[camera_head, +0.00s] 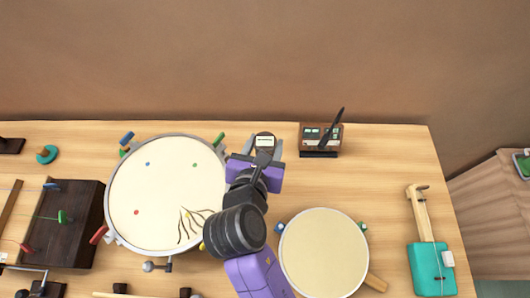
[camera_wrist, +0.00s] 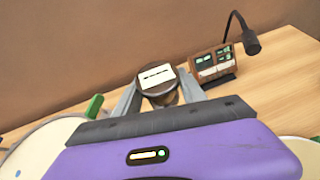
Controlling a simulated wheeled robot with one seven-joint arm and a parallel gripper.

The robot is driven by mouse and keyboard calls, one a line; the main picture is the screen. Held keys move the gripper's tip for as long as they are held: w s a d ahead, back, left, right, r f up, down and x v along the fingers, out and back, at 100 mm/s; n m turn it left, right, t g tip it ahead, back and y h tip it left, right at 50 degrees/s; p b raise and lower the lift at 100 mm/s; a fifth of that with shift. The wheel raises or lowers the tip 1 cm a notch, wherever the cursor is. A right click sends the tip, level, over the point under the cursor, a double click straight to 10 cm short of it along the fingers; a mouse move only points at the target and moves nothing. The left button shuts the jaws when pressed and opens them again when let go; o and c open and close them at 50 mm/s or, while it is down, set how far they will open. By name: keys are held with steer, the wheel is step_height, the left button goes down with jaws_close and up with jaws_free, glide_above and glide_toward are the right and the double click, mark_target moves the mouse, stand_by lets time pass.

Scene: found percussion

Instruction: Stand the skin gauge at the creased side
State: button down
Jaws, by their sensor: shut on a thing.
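My gripper (camera_head: 264,152) is purple with grey fingers, and it is shut on the skin gauge (camera_head: 265,140), a dark round-topped thing with a white label. The gauge also shows between the fingers in the wrist view (camera_wrist: 157,77). It is right of the upper right edge of the large drum (camera_head: 160,185). The drum has a pale skin with dark crease lines (camera_head: 190,222) at its lower right, and blue, green, red and yellow marks near its edge. My arm covers part of the drum's right rim. Whether the gauge touches the table cannot be told.
A brown meter box (camera_head: 322,135) with a black stalk stands at the back right. A smaller drum (camera_head: 323,252) lies right of my arm. A teal stringed instrument (camera_head: 431,265) is at the right edge, and a dark stringed box (camera_head: 62,222) at left. Table is clear right of the meter.

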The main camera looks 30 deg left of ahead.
mark_target(265, 141)
steer(key=shift+r, duration=2.5)
steer(key=shift+r, duration=0.1)
